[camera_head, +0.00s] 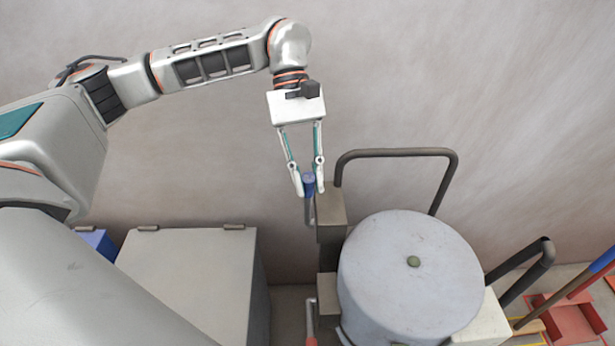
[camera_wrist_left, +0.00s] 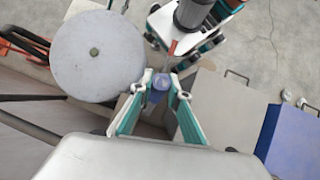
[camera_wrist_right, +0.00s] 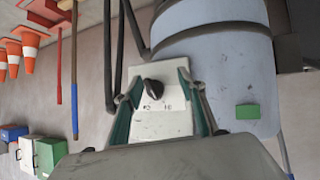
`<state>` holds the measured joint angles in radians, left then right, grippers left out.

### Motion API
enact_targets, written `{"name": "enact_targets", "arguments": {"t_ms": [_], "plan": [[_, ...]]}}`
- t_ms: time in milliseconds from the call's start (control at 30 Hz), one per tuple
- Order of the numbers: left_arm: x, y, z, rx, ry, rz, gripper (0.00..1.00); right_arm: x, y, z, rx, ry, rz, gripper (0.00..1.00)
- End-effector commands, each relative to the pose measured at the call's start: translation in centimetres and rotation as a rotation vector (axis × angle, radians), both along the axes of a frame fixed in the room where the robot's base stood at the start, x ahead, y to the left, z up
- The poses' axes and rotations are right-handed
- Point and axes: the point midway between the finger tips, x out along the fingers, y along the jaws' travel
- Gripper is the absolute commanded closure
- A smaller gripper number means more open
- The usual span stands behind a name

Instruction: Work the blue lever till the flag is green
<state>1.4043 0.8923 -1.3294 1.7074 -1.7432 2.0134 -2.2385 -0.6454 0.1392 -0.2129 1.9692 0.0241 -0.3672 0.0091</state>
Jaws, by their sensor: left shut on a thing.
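The blue lever (camera_head: 309,178) has a blue grip on a grey rod, beside a brown bracket left of the drum. My left gripper (camera_head: 310,189) is shut on the blue grip, which also shows between the fingertips in the left wrist view (camera_wrist_left: 159,84). A green rectangle (camera_wrist_right: 247,111) shows on the drum's side in the right wrist view; I cannot tell if it is the flag. My right gripper (camera_wrist_right: 158,82) has its fingers apart, in front of a white panel (camera_wrist_right: 160,122) with a dark knob (camera_wrist_right: 153,89). The knob sits between the fingers, with gaps visible.
The pale round drum (camera_head: 410,285) stands right of the lever, with a dark bent pipe (camera_head: 400,153) behind it. A second lever with a red end (camera_head: 311,335) is low beside the drum. A grey cabinet (camera_head: 195,275) is on the left. Orange cones (camera_wrist_right: 30,42) stand farther off.

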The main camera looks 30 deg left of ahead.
Motion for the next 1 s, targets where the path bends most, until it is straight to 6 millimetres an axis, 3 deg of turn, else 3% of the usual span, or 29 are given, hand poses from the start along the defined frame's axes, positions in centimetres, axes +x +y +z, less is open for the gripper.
{"name": "enact_targets", "arguments": {"t_ms": [400, 433, 500, 833, 1000], "plan": [[0.1, 0.0, 0.0, -0.003, 0.002, 0.002, 1.0, -0.6, -0.1, -0.8, -0.004, 0.019, 0.0, 0.6], [0.1, 0.0, 0.0, -0.002, 0.002, 0.001, 0.81, -0.6, -0.1, -0.8, -0.004, 0.019, 0.0, 0.6], [0.1, 0.0, 0.0, -0.003, 0.003, 0.001, 0.66, -0.6, -0.1, -0.8, -0.004, 0.018, 0.0, 0.6], [0.1, 0.0, 0.1, -0.003, 0.004, 0.001, 0.66, -0.3, -0.2, -0.3, -0.006, 0.009, 0.001, 0.6], [0.7, 0.6, 1.2, -0.002, 0.001, 0.003, 0.66, -0.3, -0.2, -0.4, -0.005, 0.01, 0.001, 0.6]]}}
